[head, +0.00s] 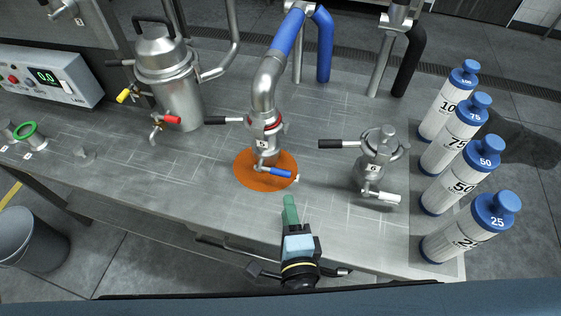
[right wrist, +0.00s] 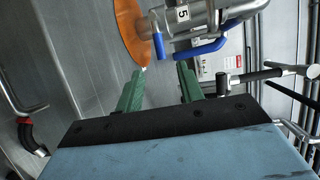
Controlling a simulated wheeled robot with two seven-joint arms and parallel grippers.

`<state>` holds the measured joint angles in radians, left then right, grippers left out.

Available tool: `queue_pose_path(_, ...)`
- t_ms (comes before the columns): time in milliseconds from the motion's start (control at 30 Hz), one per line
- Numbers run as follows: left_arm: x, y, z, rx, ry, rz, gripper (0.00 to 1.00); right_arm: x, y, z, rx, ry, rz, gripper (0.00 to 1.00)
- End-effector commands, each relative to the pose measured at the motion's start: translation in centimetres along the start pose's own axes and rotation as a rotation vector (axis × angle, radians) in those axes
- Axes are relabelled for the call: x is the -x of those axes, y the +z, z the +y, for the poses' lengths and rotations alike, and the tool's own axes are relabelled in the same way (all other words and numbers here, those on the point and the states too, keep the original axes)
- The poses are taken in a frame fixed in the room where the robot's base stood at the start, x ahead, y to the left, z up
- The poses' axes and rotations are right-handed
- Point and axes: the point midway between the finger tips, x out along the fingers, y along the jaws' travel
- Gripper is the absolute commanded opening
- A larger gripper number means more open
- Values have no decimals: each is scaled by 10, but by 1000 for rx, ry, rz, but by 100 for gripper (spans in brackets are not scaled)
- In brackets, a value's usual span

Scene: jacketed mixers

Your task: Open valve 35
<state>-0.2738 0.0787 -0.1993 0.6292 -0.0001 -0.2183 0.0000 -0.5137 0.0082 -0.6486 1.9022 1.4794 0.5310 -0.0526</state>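No label reading 35 is legible. A steel jacketed vessel labelled 5 (head: 262,143) stands over an orange disc (head: 250,183) on the bench. A small valve with a blue lever (head: 275,172) sits at its lower front. My right gripper (head: 290,203) is in front of the valve, near the bench's front edge. Its green fingers (right wrist: 160,70) are apart with nothing between them, and they do not touch the lever. My left gripper is not in view.
A vessel labelled 6 (head: 377,160) with a white-handled valve (head: 382,196) stands to the right. Several blue-capped bottles (head: 469,226) line the right edge. A larger vessel (head: 172,82) with red and yellow handles and a control box (head: 45,78) stand left. The bench front is mostly clear.

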Motion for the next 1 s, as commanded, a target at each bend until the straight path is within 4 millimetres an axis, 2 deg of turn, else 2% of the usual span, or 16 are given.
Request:
queue_pose_path(133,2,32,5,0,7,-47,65,-30,0,-1,0,-4,2,38)
queue_pose_path(233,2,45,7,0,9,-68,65,-53,0,-2,2,-6,1,38)
queue_pose_path(367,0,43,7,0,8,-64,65,-79,0,-1,2,-5,1,38)
queue_pose_path(500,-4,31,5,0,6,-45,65,-102,-1,0,3,-4,1,38)
queue_pose_path(700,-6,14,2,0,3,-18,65,-118,0,0,3,-2,0,38)
queue_pose_path(1000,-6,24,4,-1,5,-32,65,-121,-1,0,2,-1,0,38)
